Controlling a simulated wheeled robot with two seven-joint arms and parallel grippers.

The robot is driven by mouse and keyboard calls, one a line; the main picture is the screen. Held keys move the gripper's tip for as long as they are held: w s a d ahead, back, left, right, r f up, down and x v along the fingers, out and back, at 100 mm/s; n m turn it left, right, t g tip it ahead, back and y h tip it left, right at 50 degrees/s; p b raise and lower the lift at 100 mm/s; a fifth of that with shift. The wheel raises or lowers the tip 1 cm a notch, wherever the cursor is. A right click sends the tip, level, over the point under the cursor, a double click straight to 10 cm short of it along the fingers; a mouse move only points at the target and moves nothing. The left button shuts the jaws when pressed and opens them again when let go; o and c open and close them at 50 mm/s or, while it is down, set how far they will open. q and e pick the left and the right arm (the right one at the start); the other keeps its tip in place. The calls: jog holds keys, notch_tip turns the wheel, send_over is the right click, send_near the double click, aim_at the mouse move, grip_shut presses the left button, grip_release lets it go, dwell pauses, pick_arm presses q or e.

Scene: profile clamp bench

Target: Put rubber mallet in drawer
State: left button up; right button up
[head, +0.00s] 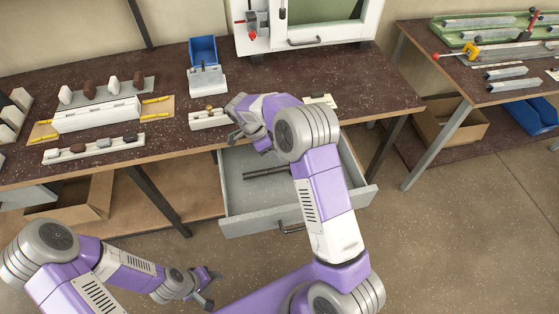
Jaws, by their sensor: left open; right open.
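The grey drawer (262,221) under the main bench is pulled open. A thin dark bar-like thing (266,172) lies inside it, partly behind my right arm; I cannot tell whether it is the rubber mallet. I make out no mallet clearly elsewhere. My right gripper (249,142) is open, pointing down at the bench's front edge above the back of the drawer. I see nothing held in it, though my arm hides part of that area. My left gripper (209,284) is open and empty, low in front of the bench, left of the drawer.
A pale block with a brass knob (209,119) sits just left of my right gripper. A blue bin (203,51), a white fixture (97,115) and a white-framed clamp station (306,36) stand on the bench. A second bench (480,74) is at right.

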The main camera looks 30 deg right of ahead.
jog(key=p+v, duration=0.1)
jog(key=v, duration=0.4)
jog(key=shift+a+r, duration=0.1)
jog(key=shift+r, duration=0.1)
dwell(0.3)
